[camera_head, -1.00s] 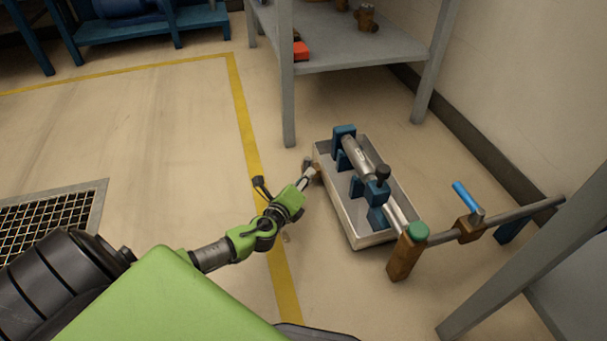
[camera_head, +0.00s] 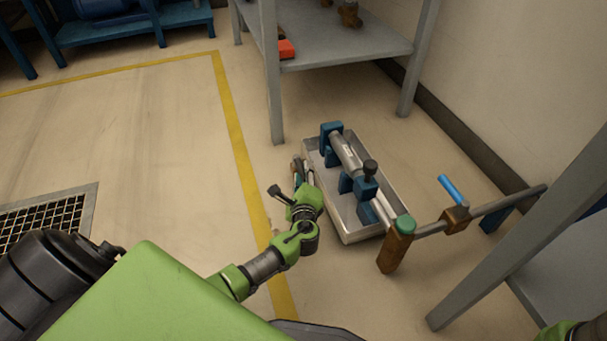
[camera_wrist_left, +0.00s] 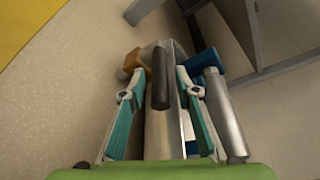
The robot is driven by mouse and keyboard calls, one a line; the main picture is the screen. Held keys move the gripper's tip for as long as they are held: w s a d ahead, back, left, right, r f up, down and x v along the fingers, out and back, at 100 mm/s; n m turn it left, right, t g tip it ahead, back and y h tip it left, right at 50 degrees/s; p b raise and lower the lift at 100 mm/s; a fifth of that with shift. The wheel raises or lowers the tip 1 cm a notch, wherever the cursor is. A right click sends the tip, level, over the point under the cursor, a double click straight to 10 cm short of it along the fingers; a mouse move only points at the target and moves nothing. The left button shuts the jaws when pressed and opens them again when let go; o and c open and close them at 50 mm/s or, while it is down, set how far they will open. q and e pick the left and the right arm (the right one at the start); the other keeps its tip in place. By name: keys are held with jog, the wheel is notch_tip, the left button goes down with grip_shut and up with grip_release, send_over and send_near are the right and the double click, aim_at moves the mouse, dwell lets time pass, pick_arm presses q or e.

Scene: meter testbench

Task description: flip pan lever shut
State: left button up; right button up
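The metal pan (camera_head: 350,231) lies on the floor with a pipe assembly in it. At its left side is a small orange-brown fitting, mostly hidden in the head view by my left gripper (camera_head: 302,172). In the left wrist view the fitting (camera_wrist_left: 132,62) shows near the far end of the pan wall (camera_wrist_left: 160,135). A dark lever (camera_wrist_left: 160,80) stands out from it, between the two teal fingers of my left gripper (camera_wrist_left: 159,76). The fingers are apart, one on each side of the lever; contact cannot be told. My right gripper is not in view.
A pipe with a blue-handled valve (camera_head: 451,188) and a green-capped brown post (camera_head: 395,250) stand right of the pan. A grey shelf (camera_head: 345,50) stands behind, and a grey leg (camera_head: 500,240) at right.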

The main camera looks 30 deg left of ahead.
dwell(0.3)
pick_arm(q)
notch_tip(320, 180, up, 9)
jog(key=shift+w+d+r, duration=0.1)
jog(key=shift+r, duration=0.5)
jog(key=shift+f, duration=0.15)
